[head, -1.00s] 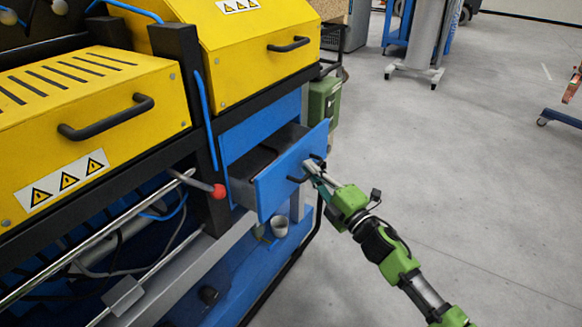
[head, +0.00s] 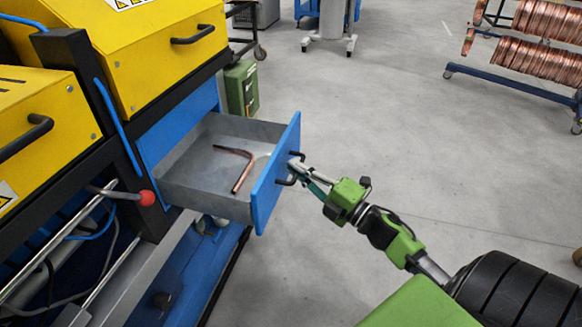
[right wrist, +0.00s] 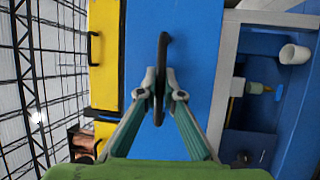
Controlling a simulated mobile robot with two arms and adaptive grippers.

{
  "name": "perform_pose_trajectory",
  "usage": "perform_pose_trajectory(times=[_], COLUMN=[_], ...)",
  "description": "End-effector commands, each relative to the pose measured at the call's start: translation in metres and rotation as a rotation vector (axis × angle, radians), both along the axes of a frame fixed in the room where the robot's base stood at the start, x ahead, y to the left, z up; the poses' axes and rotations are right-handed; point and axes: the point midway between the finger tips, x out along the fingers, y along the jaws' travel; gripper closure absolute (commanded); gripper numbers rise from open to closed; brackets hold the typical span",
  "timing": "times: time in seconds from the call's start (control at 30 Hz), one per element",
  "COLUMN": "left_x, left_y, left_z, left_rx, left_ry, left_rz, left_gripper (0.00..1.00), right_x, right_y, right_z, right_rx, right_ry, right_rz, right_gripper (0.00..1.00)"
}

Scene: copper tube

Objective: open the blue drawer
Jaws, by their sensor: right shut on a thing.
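The blue drawer (head: 275,178) is pulled well out of the machine in the head view, its grey inside showing. A bent copper tube (head: 241,173) lies in it. My right gripper (head: 296,168) is at the drawer front, shut on the black handle (head: 291,181). In the right wrist view the two fingers of my right gripper (right wrist: 160,92) close around the black handle (right wrist: 164,50), which stands upright in that picture against the blue drawer front (right wrist: 195,50). My left gripper is not in view.
The yellow machine covers (head: 150,45) rise above the drawer on the left. A lever with a red knob (head: 147,198) sticks out beside it. A green box (head: 241,90) stands behind. A rack of copper tubes (head: 530,50) is at the far right. The grey floor between is clear.

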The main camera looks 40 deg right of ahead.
Motion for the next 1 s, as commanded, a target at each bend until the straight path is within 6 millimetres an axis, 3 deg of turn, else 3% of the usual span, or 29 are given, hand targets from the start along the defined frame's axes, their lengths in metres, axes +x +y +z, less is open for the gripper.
perform_pose_trajectory(times=[0.27,0.3,0.37,0.77,1.0], left_x=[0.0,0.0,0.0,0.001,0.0], left_y=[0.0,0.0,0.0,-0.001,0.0], left_z=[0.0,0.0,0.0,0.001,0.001], left_rx=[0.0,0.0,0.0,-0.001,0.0], left_ry=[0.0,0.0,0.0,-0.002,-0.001], left_rz=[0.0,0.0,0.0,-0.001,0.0], left_gripper=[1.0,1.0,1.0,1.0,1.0], right_x=[0.0,0.0,0.0,-0.004,-0.04], right_y=[0.0,0.0,0.0,-0.001,-0.011], right_z=[-0.001,-0.001,-0.001,-0.002,-0.01], right_rx=[0.001,0.0,0.0,0.001,0.003], right_ry=[0.001,0.002,0.002,0.002,0.006], right_rz=[0.0,0.0,0.0,-0.001,-0.003], right_gripper=[1.0,0.88,0.75,0.75,0.75])
